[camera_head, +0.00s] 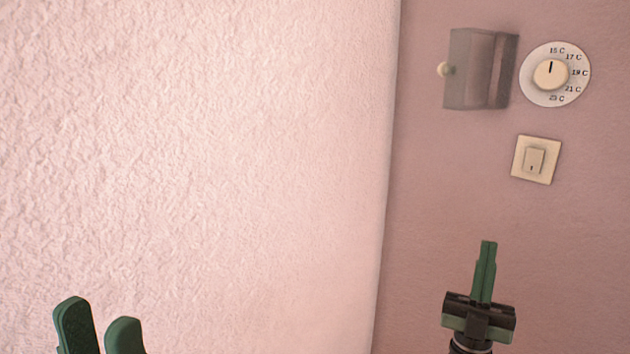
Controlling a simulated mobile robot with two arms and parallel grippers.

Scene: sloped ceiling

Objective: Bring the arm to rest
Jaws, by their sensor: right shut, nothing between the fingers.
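My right gripper (488,243) is in the lower right of the head view, pointing up. Its green fingers are together with nothing between them. It is below the light switch and apart from it in the picture. My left gripper (98,312) shows at the bottom left edge. Its two green fingertips are apart, with nothing seen between them. The rest of the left arm is out of the picture.
A round dial (536,91) marked in degrees is on the darker pink wall (450,190) at upper right. A translucent grey cover (470,75) with a small knob is beside it. A light switch (520,158) is below. A textured pale wall (220,150) fills the left.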

